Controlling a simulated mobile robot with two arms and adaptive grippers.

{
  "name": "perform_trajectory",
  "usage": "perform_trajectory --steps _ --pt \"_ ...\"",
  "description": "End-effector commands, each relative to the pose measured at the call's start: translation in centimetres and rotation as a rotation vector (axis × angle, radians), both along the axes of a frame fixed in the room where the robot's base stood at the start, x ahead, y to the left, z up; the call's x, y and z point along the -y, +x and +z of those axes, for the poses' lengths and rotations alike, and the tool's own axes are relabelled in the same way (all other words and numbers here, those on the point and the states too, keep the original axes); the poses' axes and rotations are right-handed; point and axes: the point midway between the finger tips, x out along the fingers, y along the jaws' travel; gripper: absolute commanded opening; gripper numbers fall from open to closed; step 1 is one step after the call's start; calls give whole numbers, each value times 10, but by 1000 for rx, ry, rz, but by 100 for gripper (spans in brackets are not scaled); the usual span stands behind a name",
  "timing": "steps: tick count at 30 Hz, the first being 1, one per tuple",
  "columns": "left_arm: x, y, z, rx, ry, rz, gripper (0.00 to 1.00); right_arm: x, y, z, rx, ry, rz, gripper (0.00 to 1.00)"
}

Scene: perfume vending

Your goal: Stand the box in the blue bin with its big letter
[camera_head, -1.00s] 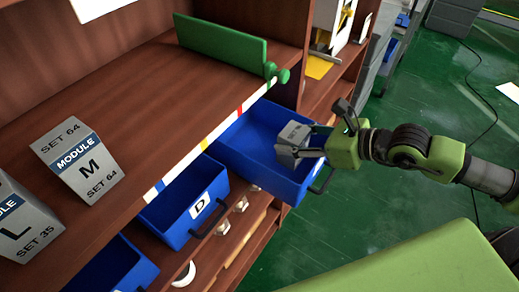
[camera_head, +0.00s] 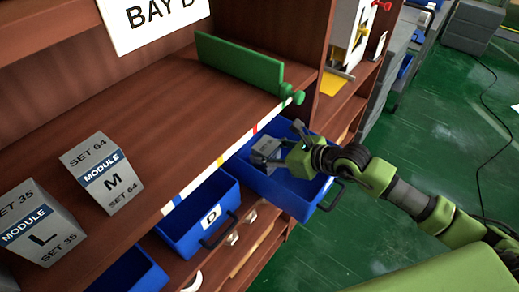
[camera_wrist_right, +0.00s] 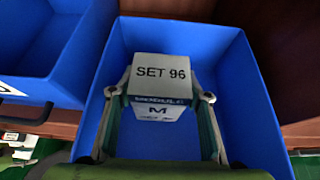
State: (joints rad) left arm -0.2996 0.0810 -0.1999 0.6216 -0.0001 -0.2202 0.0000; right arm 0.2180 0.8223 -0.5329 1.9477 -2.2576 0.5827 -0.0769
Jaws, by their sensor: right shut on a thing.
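The grey box (camera_wrist_right: 162,72) has "SET 96" on its upper face and a "MODULE" band above a letter M on the side below. It also shows in the head view (camera_head: 265,147), where its lettering cannot be read. My right gripper (camera_head: 274,156) is shut on it, with one finger on each side in the wrist view (camera_wrist_right: 160,105). The box is at the open blue bin (camera_head: 318,186), within its walls as seen from the wrist (camera_wrist_right: 236,70). I cannot tell whether it touches the bin floor. My left gripper is out of view.
A second blue bin marked D (camera_head: 190,236) is open beside it, with another blue bin (camera_head: 135,272) further left. Grey boxes marked M (camera_head: 102,172) and L (camera_head: 40,222) stand on the wooden shelf (camera_head: 165,130). A green panel (camera_head: 238,65) stands behind the bin.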

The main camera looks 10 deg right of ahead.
Motion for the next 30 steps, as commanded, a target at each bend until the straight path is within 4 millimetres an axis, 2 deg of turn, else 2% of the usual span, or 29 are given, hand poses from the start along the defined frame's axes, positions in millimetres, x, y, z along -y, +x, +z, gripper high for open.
perform_trajectory --steps 2,6,19,20,21,22,30 --pt "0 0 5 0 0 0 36 -9 10 -2 2 4 1 18" --pt "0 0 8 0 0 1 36 -15 18 -14 2 3 0 18" --pt "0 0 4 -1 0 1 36 -16 19 -23 2 2 0 18" --pt "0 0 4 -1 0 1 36 -16 19 -24 0 1 0 47" --pt "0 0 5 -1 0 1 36 -16 19 -22 1 1 0 58" --pt "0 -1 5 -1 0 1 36 -16 19 -23 1 1 0 61" --pt "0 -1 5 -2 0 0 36 -16 19 -22 1 1 0 61"
